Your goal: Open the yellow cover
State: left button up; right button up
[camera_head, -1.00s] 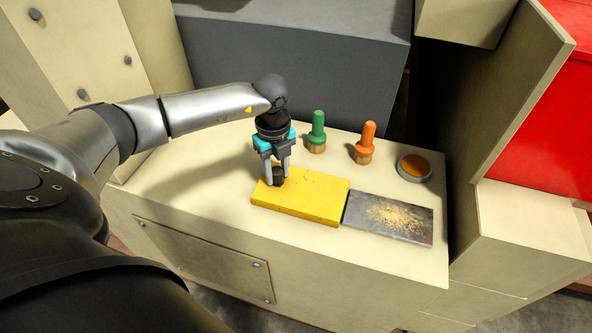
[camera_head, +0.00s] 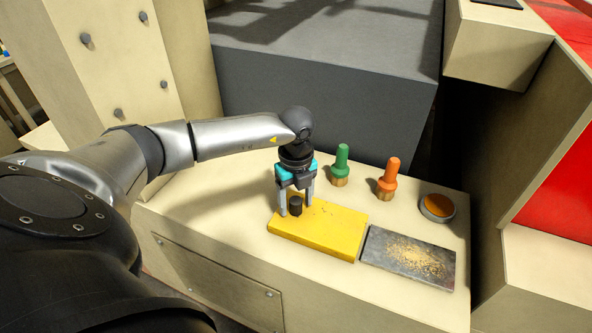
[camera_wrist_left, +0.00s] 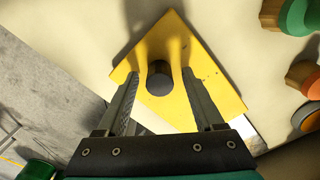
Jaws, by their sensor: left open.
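The yellow cover (camera_head: 325,230) lies flat on the beige console top, left of a grey metal plate. A black knob (camera_head: 295,205) stands near its left end. My left gripper (camera_head: 296,207) points down over that end, its open fingers on either side of the knob. In the left wrist view the yellow cover (camera_wrist_left: 180,55) shows with the round knob (camera_wrist_left: 159,84) between the two finger lines (camera_wrist_left: 160,95); I cannot tell whether either finger touches it. My right gripper is not in view.
A green-topped handle (camera_head: 341,165), an orange-topped handle (camera_head: 388,178) and an orange round button (camera_head: 438,207) stand behind the cover. The grey plate (camera_head: 410,257) beside it carries tan dust. A dark grey block (camera_head: 320,100) rises behind the console.

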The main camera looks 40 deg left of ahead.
pick_arm(q)
notch_tip(320, 180, up, 15)
jog(key=b, duration=0.1)
jog(key=shift+r, duration=0.15)
dwell(0.6)
